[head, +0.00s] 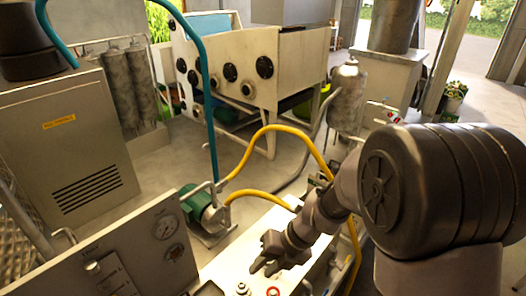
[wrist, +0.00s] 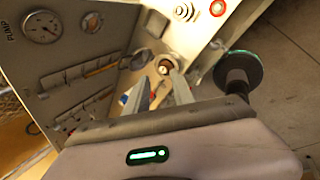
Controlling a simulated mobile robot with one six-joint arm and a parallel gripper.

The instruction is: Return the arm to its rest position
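My arm reaches in from the right side of the head view, with its large dark joint close to the camera. My gripper (head: 262,266) is low in the middle, over the pale top of a control bench (head: 225,268). In the wrist view my gripper (wrist: 160,86) shows two grey fingers with a gap between them, so it is open. I see nothing held between the fingers. A round knob or fitting (wrist: 165,66) on the bench lies beyond the fingertips; I cannot tell how far away it is.
A gauge panel (head: 125,262) stands left of my gripper. A red button (head: 273,291) is on the bench. A green pump (head: 200,211) and a looping yellow hose (head: 262,132) are behind. A teal pipe (head: 209,110) rises behind the panel. A grey cabinet (head: 65,150) stands left.

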